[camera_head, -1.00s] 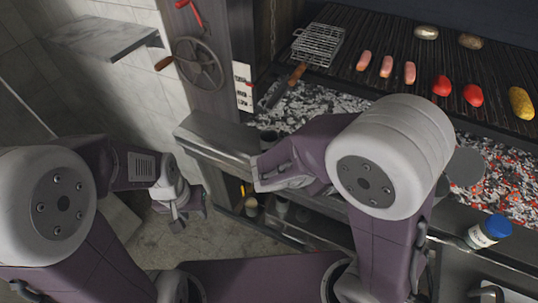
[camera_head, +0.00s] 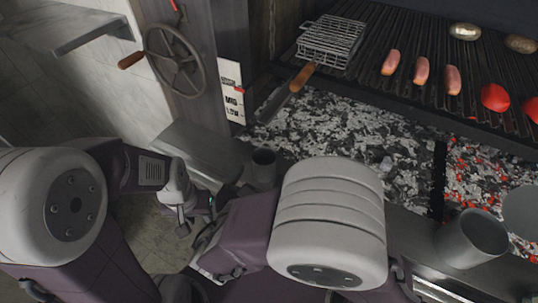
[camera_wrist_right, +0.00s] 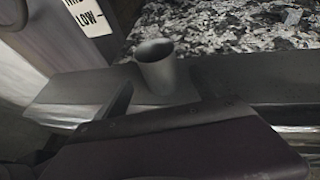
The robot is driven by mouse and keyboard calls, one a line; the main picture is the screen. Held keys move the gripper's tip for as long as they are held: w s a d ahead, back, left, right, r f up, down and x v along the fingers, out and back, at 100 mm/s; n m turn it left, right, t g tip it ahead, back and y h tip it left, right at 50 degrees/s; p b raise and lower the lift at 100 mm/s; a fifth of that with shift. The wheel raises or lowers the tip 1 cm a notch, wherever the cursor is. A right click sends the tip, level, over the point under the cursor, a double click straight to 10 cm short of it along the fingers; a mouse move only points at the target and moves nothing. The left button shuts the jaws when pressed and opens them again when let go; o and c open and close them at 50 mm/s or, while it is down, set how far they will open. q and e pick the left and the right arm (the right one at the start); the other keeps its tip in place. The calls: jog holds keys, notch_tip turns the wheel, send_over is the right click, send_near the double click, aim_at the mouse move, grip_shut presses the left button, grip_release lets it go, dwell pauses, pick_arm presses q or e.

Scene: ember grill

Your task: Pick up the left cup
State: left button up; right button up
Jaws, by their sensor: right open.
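The left cup (camera_head: 263,167) is a dark grey cylinder standing upright on the metal ledge before the coals. It also shows upright in the right wrist view (camera_wrist_right: 158,68). My right gripper (camera_head: 206,248) is open and empty, nearer to me than this cup and below it in the head view, apart from it; my right forearm partly hides it. My left gripper (camera_head: 184,219) hangs left of the cup, clear of the ledge; its jaw opening is too small to judge. A second, larger grey cup (camera_head: 470,240) stands on the ledge at the right.
The grill grate (camera_head: 395,75) holds sausages, red vegetables and potatoes, with a wire basket (camera_head: 331,42) at its left. Glowing coals (camera_head: 330,130) lie behind the cups. A handwheel (camera_head: 175,60) is on the left post. The ledge (camera_head: 215,150) left of the cup is clear.

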aim_at(267, 160)
jog(key=shift+s, duration=0.1)
jog(key=x, duration=0.3)
jog(key=shift+w+d+f+b, duration=0.1)
jog(key=shift+w+f+b, duration=0.05)
jog(key=shift+w+b, duration=0.2)
jog(key=b+x, duration=0.1)
jog(key=x, duration=0.4)
jog(key=shift+w, duration=0.2)
jog(key=shift+r, duration=0.2)
jog(key=shift+s, duration=0.1)
jog(key=c, duration=1.5)
jog(key=shift+c, duration=0.2)
